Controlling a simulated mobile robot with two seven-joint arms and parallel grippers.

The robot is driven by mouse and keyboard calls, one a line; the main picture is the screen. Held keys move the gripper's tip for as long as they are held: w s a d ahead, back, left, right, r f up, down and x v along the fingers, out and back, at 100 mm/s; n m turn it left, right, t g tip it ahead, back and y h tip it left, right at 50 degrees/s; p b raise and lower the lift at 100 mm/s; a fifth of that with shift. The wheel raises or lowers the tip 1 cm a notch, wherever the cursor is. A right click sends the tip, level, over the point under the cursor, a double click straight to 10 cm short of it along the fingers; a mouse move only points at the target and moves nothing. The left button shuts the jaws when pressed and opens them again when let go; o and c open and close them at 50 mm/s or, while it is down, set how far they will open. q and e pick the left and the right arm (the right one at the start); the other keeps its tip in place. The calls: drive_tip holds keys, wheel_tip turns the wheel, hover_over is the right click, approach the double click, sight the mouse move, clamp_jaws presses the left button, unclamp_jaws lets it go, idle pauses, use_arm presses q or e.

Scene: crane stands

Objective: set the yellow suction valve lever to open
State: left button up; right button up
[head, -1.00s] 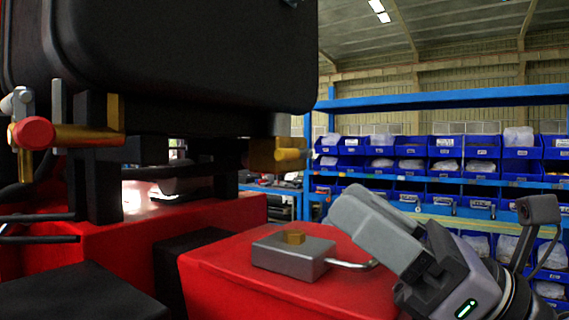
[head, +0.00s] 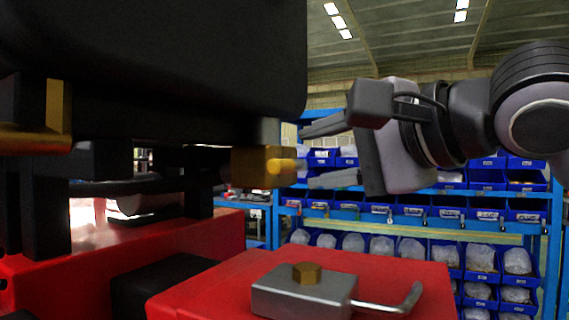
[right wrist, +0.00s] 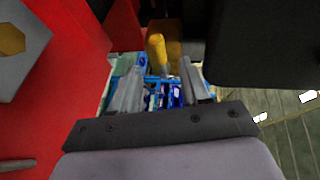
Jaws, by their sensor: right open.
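The yellow suction valve lever (head: 280,167) sticks out from a brass valve body (head: 247,168) under the big black tank. In the head view it is foreshortened, so its setting is hard to tell. My right gripper (head: 307,158) is open just right of the lever, one finger higher and one lower, pointing at the valve. In the right wrist view the lever (right wrist: 157,52) lies ahead, with its near end between the tips of my open right gripper (right wrist: 162,70). No contact shows. My left gripper is not in view.
The black tank (head: 160,70) overhangs the valve close by. Below is a red block (head: 230,285) carrying a grey metal box (head: 300,295) with a brass hex nut and bent rod. Another brass fitting (head: 40,137) is at left. Blue bin shelves (head: 400,212) stand behind.

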sight(287, 166)
drive_tip(key=p+x, duration=0.1)
drive_tip(key=x, duration=0.5)
drive_tip(key=shift+f, duration=0.15)
clamp_jaws()
